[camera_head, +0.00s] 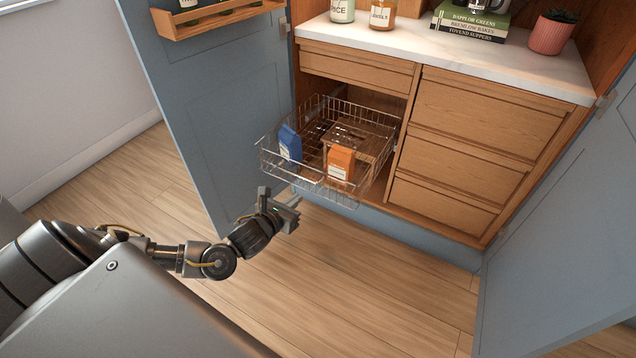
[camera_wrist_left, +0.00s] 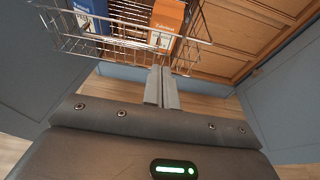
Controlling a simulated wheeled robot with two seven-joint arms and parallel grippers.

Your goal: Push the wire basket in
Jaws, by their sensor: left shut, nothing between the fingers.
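The wire basket (camera_head: 376,128) is pulled part way out of the larder's lower left opening. It holds a blue packet (camera_head: 290,144) and an orange packet (camera_head: 341,161). My left gripper (camera_head: 294,200) is shut and empty, just in front of and below the basket's front side in the head view. In the left wrist view the shut fingers (camera_wrist_left: 161,88) point at the front of the basket (camera_wrist_left: 75,47), with the orange packet (camera_wrist_left: 166,22) beyond them. I cannot tell whether the fingertips touch the wire. My right gripper is not in view.
A blue door (camera_head: 215,110) stands open left of the basket, and another door (camera_head: 560,250) stands open at the right. Wooden drawers (camera_head: 470,130) to the right are shut. Jars, books and a potted plant stand on the marble top (camera_head: 480,60). The floor in front is clear.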

